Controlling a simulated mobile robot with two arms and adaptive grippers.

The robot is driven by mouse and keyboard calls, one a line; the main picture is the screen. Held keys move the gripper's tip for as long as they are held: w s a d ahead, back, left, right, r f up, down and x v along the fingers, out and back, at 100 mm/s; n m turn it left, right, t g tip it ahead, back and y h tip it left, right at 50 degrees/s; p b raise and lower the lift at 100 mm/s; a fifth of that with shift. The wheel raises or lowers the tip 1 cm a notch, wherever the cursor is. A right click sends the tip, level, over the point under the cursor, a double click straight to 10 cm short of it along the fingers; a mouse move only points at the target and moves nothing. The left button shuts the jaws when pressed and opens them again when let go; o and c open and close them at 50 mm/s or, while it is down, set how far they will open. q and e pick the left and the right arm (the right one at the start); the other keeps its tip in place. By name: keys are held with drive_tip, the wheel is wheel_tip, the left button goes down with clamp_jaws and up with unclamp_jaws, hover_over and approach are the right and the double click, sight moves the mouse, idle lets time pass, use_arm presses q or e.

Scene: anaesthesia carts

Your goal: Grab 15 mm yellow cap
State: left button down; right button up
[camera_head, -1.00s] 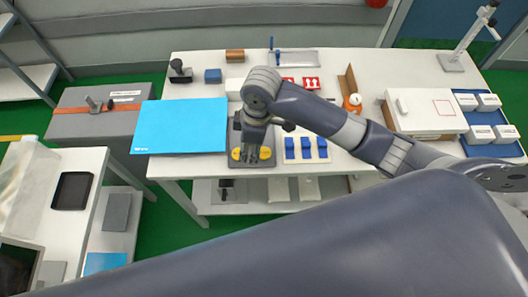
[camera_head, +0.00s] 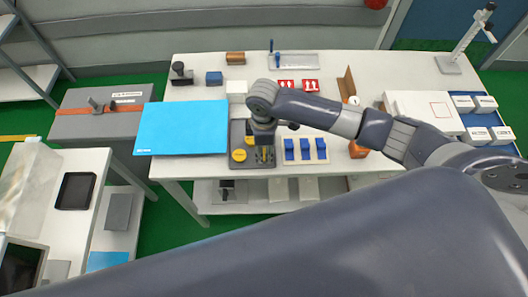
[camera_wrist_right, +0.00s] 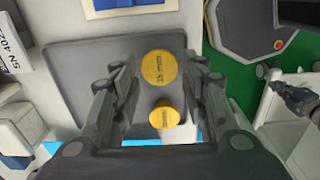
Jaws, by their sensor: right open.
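Two round yellow caps show on a dark grey tray (camera_wrist_right: 85,75) in the right wrist view. A larger yellow cap (camera_wrist_right: 159,68) lies further up and a smaller yellow cap (camera_wrist_right: 164,115) lies below it; their printed marks are too blurred to read surely. My right gripper (camera_wrist_right: 162,72) is open, with its fingers on either side of both caps in the picture and nothing held. In the head view my right gripper (camera_head: 264,157) is over the right part of the tray, and one yellow cap (camera_head: 239,155) shows to its left. My left gripper (camera_wrist_right: 296,98) seems to show small at the right.
A blue sheet (camera_head: 182,128) lies left of the tray. Blue blocks (camera_head: 305,149) stand in a holder to the right, close to my right gripper. An orange item (camera_head: 358,150) and a brown upright panel (camera_head: 346,84) stand further right.

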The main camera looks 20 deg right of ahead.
drive_tip(key=shift+f, duration=1.15)
drive_tip(key=c, duration=0.5)
drive_tip(key=shift+o, duration=0.2)
drive_tip(key=shift+r, duration=0.1)
